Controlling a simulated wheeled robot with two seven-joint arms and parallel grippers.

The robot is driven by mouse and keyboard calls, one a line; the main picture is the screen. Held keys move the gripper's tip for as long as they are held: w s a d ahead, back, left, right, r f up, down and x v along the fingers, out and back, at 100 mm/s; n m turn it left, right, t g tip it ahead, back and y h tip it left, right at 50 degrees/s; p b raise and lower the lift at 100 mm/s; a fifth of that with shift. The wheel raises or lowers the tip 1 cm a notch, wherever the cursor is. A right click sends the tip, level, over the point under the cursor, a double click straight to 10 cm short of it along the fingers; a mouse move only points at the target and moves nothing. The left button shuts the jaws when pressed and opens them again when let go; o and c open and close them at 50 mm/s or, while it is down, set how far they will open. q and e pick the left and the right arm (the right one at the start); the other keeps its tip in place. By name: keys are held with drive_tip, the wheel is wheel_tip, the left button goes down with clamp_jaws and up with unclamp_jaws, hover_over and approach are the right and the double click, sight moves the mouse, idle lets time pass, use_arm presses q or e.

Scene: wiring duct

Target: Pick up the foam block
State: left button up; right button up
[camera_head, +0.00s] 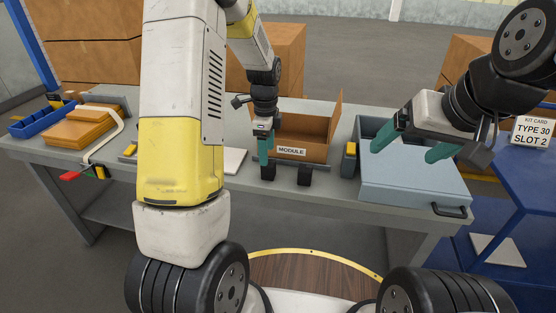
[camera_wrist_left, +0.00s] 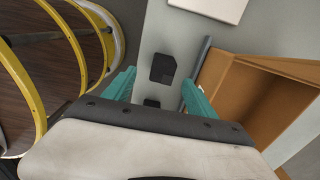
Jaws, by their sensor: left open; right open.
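Two small dark blocks, which look like foam, stand near the table's front edge before the cardboard box labelled MODULE: a left one (camera_head: 268,172) and a right one (camera_head: 304,176). In the left wrist view one dark block (camera_wrist_left: 162,68) lies just beyond the fingertips. The other (camera_wrist_left: 152,102) shows closer to the palm, partly hidden by the gripper body. My left gripper (camera_head: 264,150) is open and points down above the left block; its teal fingers also show in the left wrist view (camera_wrist_left: 159,77). My right gripper (camera_head: 407,152) is open and empty over the grey case.
The cardboard box (camera_head: 308,150) stands open behind the blocks. The grey case (camera_head: 415,188) with a black handle is to the right, with a yellow-black item (camera_head: 349,160) beside it. A white sheet (camera_head: 235,160) lies left of the blocks.

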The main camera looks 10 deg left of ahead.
sight(268, 168)
use_arm(q)
drive_tip(key=f, duration=0.8)
drive_tip(key=shift+w+f, duration=0.1)
drive_tip(key=shift+w, duration=0.2)
drive_tip(key=c, duration=1.4)
